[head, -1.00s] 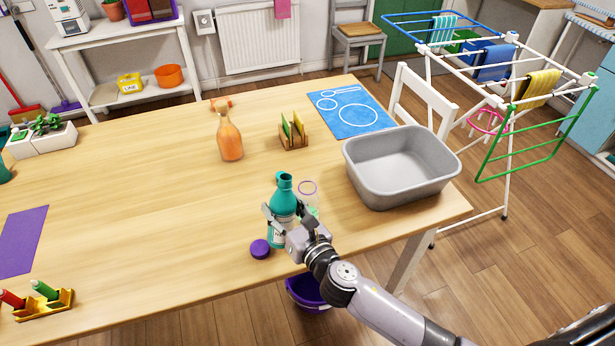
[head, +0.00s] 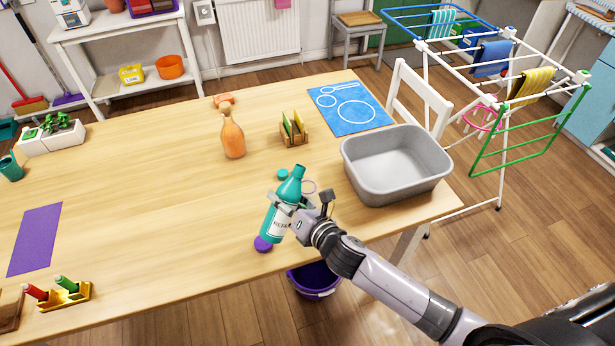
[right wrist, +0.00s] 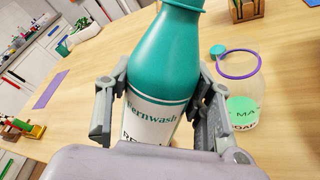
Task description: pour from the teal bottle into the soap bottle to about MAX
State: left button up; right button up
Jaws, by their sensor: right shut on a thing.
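The teal bottle (head: 285,202) has a teal top and a white label reading "Fernwash" in the right wrist view (right wrist: 158,80). My right gripper (head: 283,206) is shut around its body. In the head view the bottle leans with its open neck up and to the right. Its base seems off the table. My left gripper is not in view.
A teal cap (head: 283,174) and a purple cap (head: 263,244) lie on the table. A grey basin (head: 397,165) stands at right, with an orange bottle (head: 232,135) and a wooden holder (head: 294,130) behind.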

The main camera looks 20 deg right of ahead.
notch_tip(320, 180, down, 3)
jog(key=shift+w+a+m+g+b, duration=0.1)
jog(key=shift+m+g+b, duration=0.2)
jog(key=shift+b, duration=0.1)
jog(key=shift+r+p, duration=0.2)
jog(key=shift+p, duration=0.15)
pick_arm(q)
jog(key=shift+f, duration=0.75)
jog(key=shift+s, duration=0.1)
pick_arm(e)
jog(key=shift+s+a, duration=0.1)
jog(key=shift+s, duration=0.1)
jog(key=shift+w+f+m+y, duration=0.1)
jog(key=shift+w+m+y, duration=0.05)
jog(key=shift+m+y, duration=0.15)
jog(key=shift+s+a, duration=0.1)
jog(key=shift+s, duration=0.1)
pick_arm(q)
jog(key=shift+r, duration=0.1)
pick_arm(e)
jog(key=shift+w+f, duration=0.1)
jog(key=shift+w, duration=0.05)
jog(key=shift+s+a+m+g, duration=0.1)
jog(key=shift+s+m+g, duration=0.1)
jog(key=shift+m+g, duration=0.15)
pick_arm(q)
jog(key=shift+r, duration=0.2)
pick_arm(e)
jog(key=shift+w, duration=0.1)
